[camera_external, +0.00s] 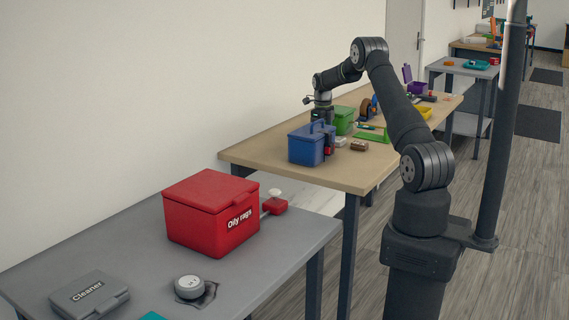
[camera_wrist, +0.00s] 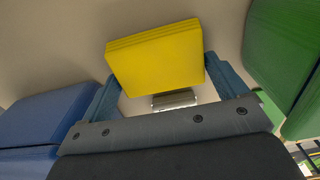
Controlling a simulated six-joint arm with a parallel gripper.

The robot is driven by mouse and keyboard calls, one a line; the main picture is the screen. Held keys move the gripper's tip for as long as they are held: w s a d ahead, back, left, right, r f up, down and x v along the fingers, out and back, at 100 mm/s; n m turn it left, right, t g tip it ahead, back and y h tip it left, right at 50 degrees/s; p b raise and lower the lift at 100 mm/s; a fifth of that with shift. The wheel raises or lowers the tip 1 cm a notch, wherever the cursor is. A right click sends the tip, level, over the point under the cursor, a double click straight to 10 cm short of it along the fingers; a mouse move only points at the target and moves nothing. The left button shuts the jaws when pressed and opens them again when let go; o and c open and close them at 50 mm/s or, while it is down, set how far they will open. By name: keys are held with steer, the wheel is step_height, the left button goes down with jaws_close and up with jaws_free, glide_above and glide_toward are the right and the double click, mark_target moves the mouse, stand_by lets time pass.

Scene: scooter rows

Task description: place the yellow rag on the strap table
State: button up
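The yellow rag (camera_wrist: 155,57) shows in the wrist view as a folded, layered pad. My gripper (camera_wrist: 160,72) has one finger on each side of it, and both rag edges look very near or against the fingers. I cannot tell whether they press on it. In the outside view my gripper (camera_external: 322,116) points down, low at the blue caddy (camera_external: 308,144) on the wooden table (camera_external: 345,178); the rag is hidden there. I cannot tell from any label which table is the strap table.
In the wrist view a blue box (camera_wrist: 38,118) is close at left and a green box (camera_wrist: 287,65) close at right. The grey front table (camera_external: 260,272) holds a red oily-rags bin (camera_external: 208,210) and a cleaner case (camera_external: 89,296). Another grey table (camera_external: 455,67) stands behind.

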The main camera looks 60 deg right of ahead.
steer(key=shift+o, duration=0.7)
step_height(320, 180, up, 12)
steer(key=shift+r, duration=0.2)
steer(key=shift+f, duration=0.1)
steer(key=shift+f, duration=3.95)
steer(key=shift+f, duration=0.1)
